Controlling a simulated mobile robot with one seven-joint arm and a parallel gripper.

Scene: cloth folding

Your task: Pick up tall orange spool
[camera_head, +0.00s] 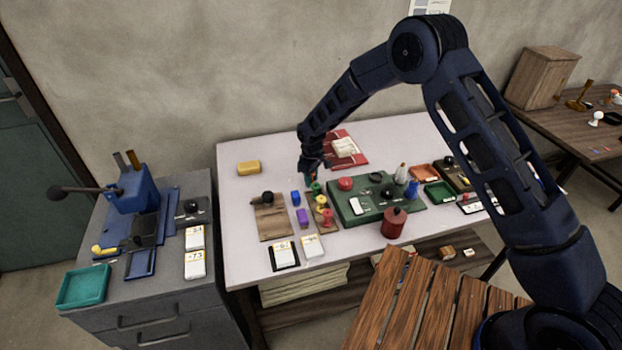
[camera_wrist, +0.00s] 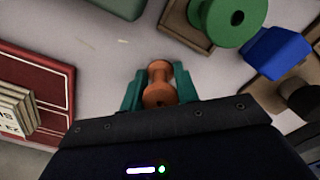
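A small orange spool (camera_wrist: 158,82) is in the wrist view, with a narrow waist and wider ends. It lies between the two teal fingers of my gripper (camera_wrist: 159,88). The fingers stand close on either side of it; I cannot tell whether they press on it. In the head view my gripper (camera_head: 312,176) is low over the table, left of the red folder and just behind the green spool. The orange spool cannot be made out there beside the dark gripper.
A green spool (camera_head: 316,187) stands close by, also in the wrist view (camera_wrist: 236,18). A blue block (camera_head: 295,197) is left of it. The red folder (camera_head: 362,152) lies behind right. A green board (camera_head: 350,215) with several items is on the right. The table's left back is mostly clear.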

